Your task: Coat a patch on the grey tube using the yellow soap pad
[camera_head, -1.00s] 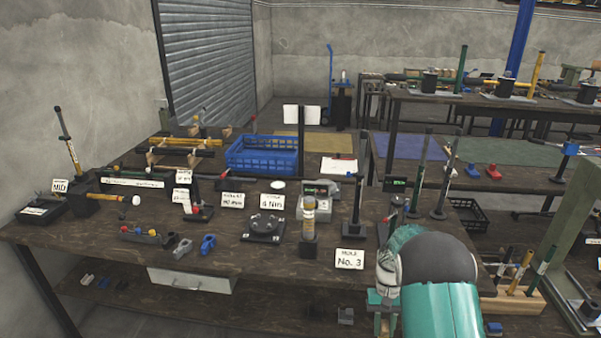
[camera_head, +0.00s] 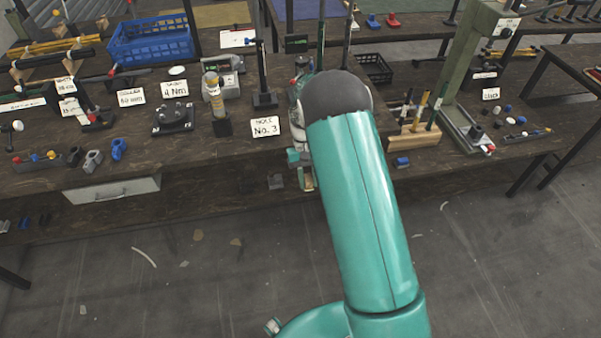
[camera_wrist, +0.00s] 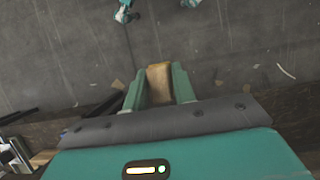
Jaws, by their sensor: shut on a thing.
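My gripper (camera_wrist: 160,95) is shut on the yellow soap pad (camera_wrist: 160,78), a yellow-tan block between its two teal fingers in the wrist view. In the head view my gripper (camera_head: 304,178) points down at the front edge of the workbench, with a yellowish bit of the pad showing low between the fingers. My own arm hides part of the bench behind it. I cannot single out the grey tube for certain; several dark upright rods and posts stand on the bench, partly behind my wrist.
The workbench (camera_head: 215,155) holds a "No. 3" card (camera_head: 265,127), a black post (camera_head: 263,80), a banded upright cylinder (camera_head: 215,100) and a blue crate (camera_head: 150,42). A wooden rack (camera_head: 410,133) with coloured rods stands right of my arm. The floor (camera_head: 190,275) in front has scattered scraps.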

